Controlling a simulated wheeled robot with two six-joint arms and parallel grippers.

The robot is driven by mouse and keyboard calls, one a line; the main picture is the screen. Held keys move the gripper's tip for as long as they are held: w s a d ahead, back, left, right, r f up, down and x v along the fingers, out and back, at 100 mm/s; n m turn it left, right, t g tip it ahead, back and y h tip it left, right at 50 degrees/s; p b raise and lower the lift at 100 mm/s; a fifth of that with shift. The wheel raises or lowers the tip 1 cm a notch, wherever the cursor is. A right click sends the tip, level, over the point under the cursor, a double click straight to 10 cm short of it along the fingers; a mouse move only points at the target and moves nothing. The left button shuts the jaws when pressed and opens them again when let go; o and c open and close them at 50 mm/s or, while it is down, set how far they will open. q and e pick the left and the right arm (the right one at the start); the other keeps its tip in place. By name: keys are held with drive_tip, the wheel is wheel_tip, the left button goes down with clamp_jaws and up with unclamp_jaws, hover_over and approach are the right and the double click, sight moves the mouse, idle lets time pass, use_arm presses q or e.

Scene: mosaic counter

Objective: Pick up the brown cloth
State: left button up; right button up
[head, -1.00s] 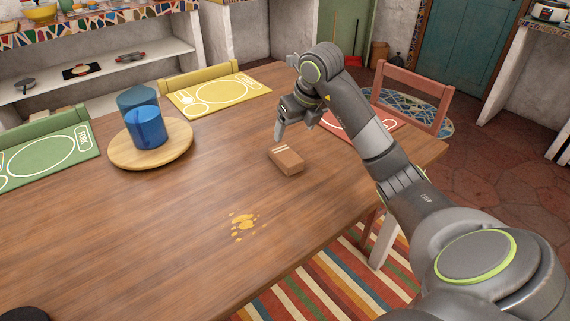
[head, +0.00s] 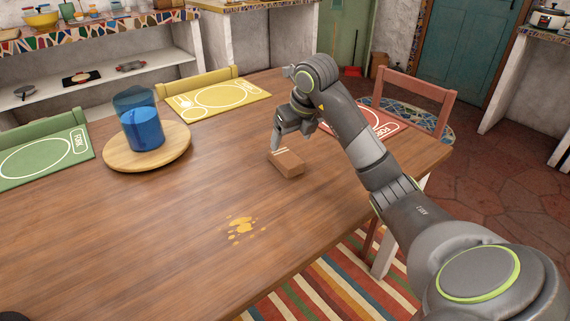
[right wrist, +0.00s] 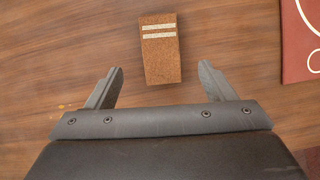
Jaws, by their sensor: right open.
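The brown cloth (head: 287,163) is a folded, block-like brown piece with two pale stripes at one end. It lies on the wooden table. My right gripper (head: 292,142) is just above and behind it in the head view. In the right wrist view the cloth (right wrist: 159,52) lies ahead of the open fingers of my right gripper (right wrist: 162,88), roughly centred between them, and nothing is held. My left gripper does not show.
A yellow spill (head: 242,228) marks the wooden table (head: 150,240). Green (head: 38,158), yellow (head: 240,92) and red (head: 375,126) placemats lie along the edges. The table's middle is otherwise clear.

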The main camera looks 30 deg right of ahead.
sight(286, 156)
drive_tip(key=shift+w+f, duration=0.2)
drive_tip(key=shift+f, duration=0.3)
drive_tip(key=shift+b+x, duration=0.5)
drive_tip(key=shift+x, duration=3.05)
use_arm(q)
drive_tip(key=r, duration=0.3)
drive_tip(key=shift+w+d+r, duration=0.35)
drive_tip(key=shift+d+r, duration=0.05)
use_arm(e)
drive_tip(key=shift+d, duration=0.1)
drive_tip(key=shift+c, duration=0.5)
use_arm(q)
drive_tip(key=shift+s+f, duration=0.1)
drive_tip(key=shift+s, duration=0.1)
use_arm(e)
drive_tip(key=c, duration=1)
